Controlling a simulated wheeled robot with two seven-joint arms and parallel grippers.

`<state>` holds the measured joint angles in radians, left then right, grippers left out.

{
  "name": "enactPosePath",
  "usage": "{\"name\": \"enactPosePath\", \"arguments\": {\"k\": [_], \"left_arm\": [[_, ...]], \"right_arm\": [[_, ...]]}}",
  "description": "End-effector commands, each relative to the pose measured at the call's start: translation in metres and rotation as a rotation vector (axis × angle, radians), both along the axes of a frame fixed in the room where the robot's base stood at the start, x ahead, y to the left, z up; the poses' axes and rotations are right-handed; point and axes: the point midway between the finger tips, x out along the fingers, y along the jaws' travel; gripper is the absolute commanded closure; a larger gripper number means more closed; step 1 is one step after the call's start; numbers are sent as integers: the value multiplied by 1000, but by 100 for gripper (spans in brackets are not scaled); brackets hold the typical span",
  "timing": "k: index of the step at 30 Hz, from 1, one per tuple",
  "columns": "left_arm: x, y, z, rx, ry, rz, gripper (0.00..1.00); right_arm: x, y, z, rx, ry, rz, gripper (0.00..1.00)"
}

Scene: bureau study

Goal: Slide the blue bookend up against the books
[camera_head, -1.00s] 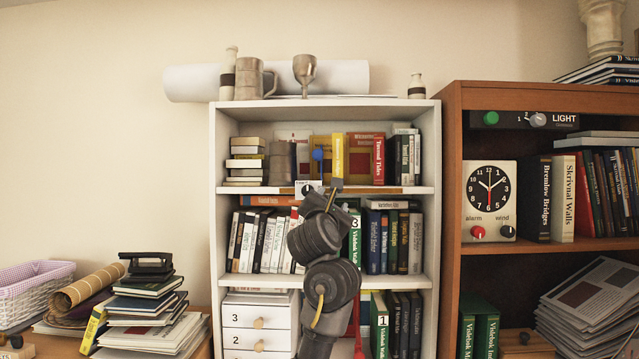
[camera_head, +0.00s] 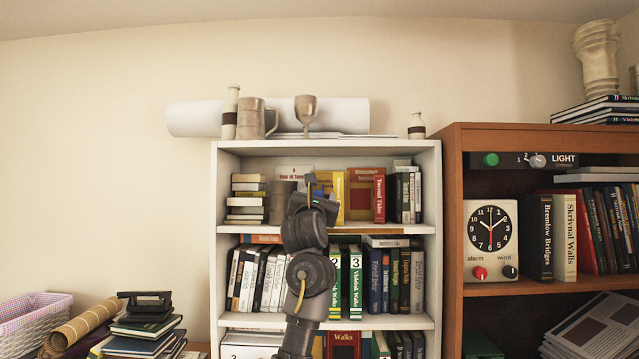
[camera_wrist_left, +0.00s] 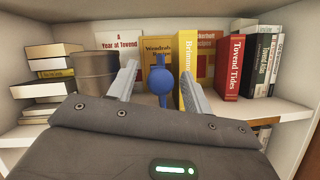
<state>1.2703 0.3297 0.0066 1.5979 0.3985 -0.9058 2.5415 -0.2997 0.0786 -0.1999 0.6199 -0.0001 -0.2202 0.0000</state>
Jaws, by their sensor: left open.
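The blue bookend (camera_wrist_left: 160,78), with a round knob, stands on the upper shelf in the left wrist view. In the head view it is hidden behind my left gripper (camera_head: 311,188). My left gripper is open in front of that shelf, and the bookend shows between its fingers in the wrist view (camera_wrist_left: 158,90). I cannot tell whether they touch. Just right of the bookend stands the yellow book (camera_wrist_left: 187,66), also seen in the head view (camera_head: 339,195). The red book "Tavend Tides" (camera_wrist_left: 234,68) and several other books stand farther right. My right gripper is out of view.
A metal canister (camera_wrist_left: 98,72) and a stack of books (camera_wrist_left: 50,75) stand left of the bookend. Flat book covers (camera_wrist_left: 118,42) stand behind. The white bookcase's sides (camera_head: 431,200) and the shelf above bound the space. Shelf front is clear at right.

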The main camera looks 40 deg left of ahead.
Motion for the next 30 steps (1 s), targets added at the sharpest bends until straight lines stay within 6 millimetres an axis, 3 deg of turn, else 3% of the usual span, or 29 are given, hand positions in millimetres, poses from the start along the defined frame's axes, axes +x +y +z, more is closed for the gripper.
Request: {"name": "enactPosePath", "arguments": {"k": [4,16,27,30], "left_arm": [[13,9,9,1,1,3,50],[19,11,8,1,-1,1,50],[19,11,8,1,0,1,97],[19,11,8,1,0,1,100]], "right_arm": [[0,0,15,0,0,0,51],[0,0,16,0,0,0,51],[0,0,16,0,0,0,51],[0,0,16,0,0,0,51]]}}
